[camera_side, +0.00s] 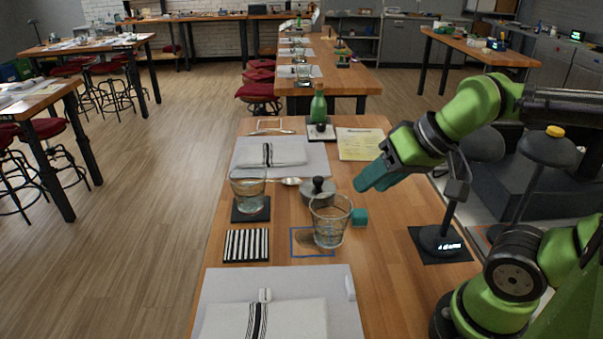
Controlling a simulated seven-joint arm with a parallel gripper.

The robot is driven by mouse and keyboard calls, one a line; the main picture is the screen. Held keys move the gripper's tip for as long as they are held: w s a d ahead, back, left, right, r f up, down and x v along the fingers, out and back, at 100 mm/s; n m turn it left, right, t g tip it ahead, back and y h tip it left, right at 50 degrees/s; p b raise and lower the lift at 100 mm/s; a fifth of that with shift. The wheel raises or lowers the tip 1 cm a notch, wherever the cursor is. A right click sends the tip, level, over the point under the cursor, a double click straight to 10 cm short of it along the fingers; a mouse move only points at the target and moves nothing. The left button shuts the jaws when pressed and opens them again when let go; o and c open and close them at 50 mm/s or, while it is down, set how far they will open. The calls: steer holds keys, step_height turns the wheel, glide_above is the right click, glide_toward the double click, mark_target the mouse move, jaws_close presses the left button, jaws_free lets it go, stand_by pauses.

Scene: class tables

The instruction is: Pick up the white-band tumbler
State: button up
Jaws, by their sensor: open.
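Two clear glass tumblers stand upright on the near wooden table. One tumbler (248,186) is on a dark coaster (250,214) at the left. The other tumbler (328,222) stands nearer the middle, at the right part of a blue outlined square (300,255). A white band is too faint to make out on either, so I cannot tell which is the white-band one. My gripper (368,184) has teal fingers and is open and empty. It hangs above the table's right side, up and to the right of the middle tumbler, apart from it.
A dark lidded pot (318,190) and a teal cube (359,217) are close to the middle tumbler. A striped mat (246,245), folded napkins on grey mats, a spoon (291,181), a green bottle (318,104) and a lamp base (440,239) also stand around.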

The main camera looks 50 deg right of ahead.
steer(key=shift+c, duration=0.4)
steer(key=m+g+h, duration=0.2)
steer(key=m+g, duration=0.3)
steer(key=m, duration=1.6)
glide_above(335, 222)
steer(key=s, duration=0.2)
step_height(335, 222, down, 2)
steer(key=f, duration=0.5)
steer(key=w+f, duration=0.1)
steer(key=f, duration=0.5)
steer(key=w+f, duration=0.1)
steer(key=f, duration=0.4)
steer(key=shift+w+d+f, duration=0.1)
steer(key=shift+d+f, duration=0.1)
steer(key=shift+f, duration=0.05)
steer(key=shift+m, duration=0.3)
steer(key=shift+c, duration=0.3)
